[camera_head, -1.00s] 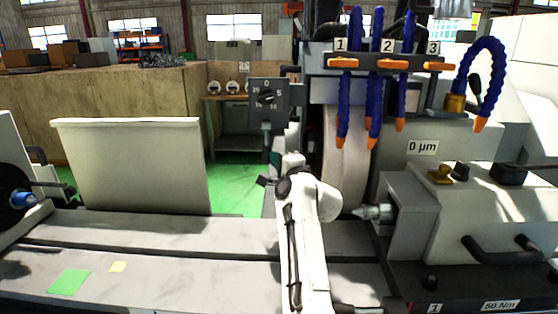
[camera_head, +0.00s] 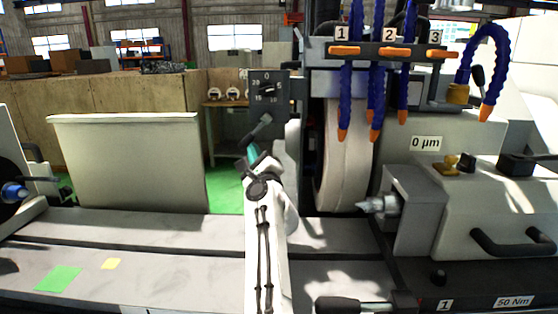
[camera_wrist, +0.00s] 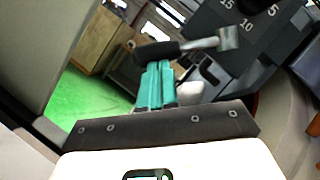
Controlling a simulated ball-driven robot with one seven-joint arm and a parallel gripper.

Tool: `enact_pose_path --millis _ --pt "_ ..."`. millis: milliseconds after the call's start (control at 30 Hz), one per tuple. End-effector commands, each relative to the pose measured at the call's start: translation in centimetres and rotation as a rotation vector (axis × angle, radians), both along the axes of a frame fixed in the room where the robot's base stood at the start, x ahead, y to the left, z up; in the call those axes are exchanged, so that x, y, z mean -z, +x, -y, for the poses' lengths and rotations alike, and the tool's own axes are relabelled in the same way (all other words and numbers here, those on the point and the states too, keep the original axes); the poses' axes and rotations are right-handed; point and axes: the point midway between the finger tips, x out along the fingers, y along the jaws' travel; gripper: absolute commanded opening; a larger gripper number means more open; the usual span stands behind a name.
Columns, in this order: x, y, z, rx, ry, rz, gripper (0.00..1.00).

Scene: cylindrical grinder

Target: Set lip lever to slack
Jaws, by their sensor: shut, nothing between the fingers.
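A short lever (camera_head: 257,129) with a black grip and a metal end sits just below the dial panel (camera_head: 268,86), slanting down to the left. No label shows on it. In the wrist view the lever's black grip (camera_wrist: 156,52) lies across the tips of my teal fingers, its metal end pointing right toward the panel. My gripper (camera_head: 251,152) is shut and empty, with its tips at or very near the grip; I cannot tell if they touch. The fingers also show in the wrist view (camera_wrist: 155,68).
The pale grinding wheel (camera_head: 345,160) and a metal centre (camera_head: 377,205) are right of my arm. Blue coolant hoses (camera_head: 376,95) hang above. A pale upright panel (camera_head: 130,160) stands left. Another black-handled lever (camera_head: 338,304) is at the bottom edge. Green floor shows behind the machine.

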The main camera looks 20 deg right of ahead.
Motion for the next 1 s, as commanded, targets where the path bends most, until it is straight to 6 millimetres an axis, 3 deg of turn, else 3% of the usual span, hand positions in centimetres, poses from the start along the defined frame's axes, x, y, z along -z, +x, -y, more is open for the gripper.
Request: enact_pose_path --millis 300,1000 --pt "-0.9 0.6 -1.7 -0.001 0.209 0.069 0.00" --pt "-1.6 0.8 -2.5 -0.002 0.199 0.066 0.00"
